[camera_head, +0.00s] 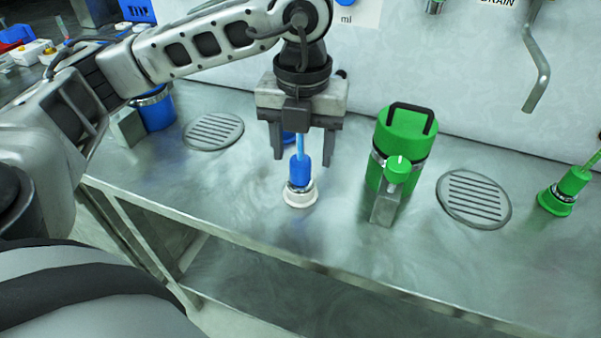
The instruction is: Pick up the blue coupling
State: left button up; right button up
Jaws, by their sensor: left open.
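The blue coupling (300,170) stands upright on the steel bench, with a blue stem on top and a white ring base (299,195). My left gripper (305,156) is above and around its upper part, pointing down, with its two fingers apart on either side of the stem. A gap shows between the fingers and the coupling. Another blue part behind the stem is mostly hidden. My right gripper does not show.
A green drum (405,135) with a black handle and a small green-capped metal block (386,207) stand right of the coupling. A green coupling (565,190) is at far right. Round drain grates (213,131) (474,198) lie in the bench. A blue drum (155,110) stands at left.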

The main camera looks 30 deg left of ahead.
aim_at(300, 159)
pick_arm(q)
notch_tip(300, 159, down, 3)
jog(key=shift+a+f, duration=0.15)
jog(key=shift+f, duration=0.05)
jog(key=shift+c, duration=0.4)
jog(key=c, duration=1)
jog(key=shift+r, duration=0.1)
jog(key=shift+r, duration=0.5)
jog(key=s+d+r, duration=0.3)
jog(key=r, duration=0.1)
jog(key=s+d+r, duration=0.3)
jog(key=s+r, duration=0.1)
jog(key=s+d+r, duration=0.3)
jog(key=s+r, duration=0.1)
